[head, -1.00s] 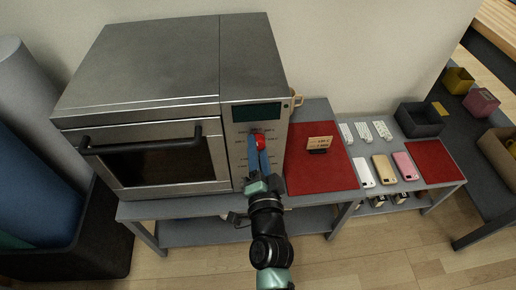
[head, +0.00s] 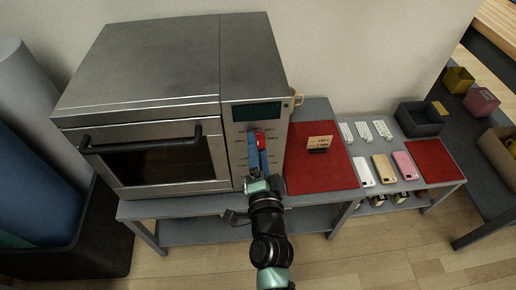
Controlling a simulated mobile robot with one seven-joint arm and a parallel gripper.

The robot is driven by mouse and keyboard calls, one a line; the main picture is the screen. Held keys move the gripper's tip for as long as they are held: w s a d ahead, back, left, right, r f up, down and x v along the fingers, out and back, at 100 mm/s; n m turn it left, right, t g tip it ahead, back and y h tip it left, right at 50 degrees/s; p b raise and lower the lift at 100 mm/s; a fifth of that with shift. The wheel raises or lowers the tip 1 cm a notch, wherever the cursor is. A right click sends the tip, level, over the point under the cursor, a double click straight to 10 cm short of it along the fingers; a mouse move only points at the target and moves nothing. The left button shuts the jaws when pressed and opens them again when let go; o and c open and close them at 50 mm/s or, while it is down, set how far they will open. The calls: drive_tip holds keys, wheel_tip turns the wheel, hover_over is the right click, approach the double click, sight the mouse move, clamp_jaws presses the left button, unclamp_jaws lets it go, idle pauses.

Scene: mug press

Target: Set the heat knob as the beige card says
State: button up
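The oven-like press (head: 165,60) stands at the left of the bench, with a dark display (head: 257,112) on its control panel. A red knob (head: 260,141) sits below the display. My gripper (head: 256,142) has its two blue fingers reaching up to the knob, one at its left side and one in front of its lower part. Whether they touch or pinch it is too small to tell. The beige card (head: 320,142) stands upright on the red mat to the right; its dark lettering is too small to read. Other panel parts are partly hidden by the fingers.
The red mat (head: 300,175) lies right of the press. Further right are white strips (head: 363,131), phone-like blocks (head: 383,168), a dark open bin (head: 420,118) and a second red mat (head: 436,161). The press's black door handle (head: 140,140) juts out left of my gripper.

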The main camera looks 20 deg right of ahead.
drive_tip(key=shift+o, duration=0.4)
drive_tip(key=v, duration=1.3)
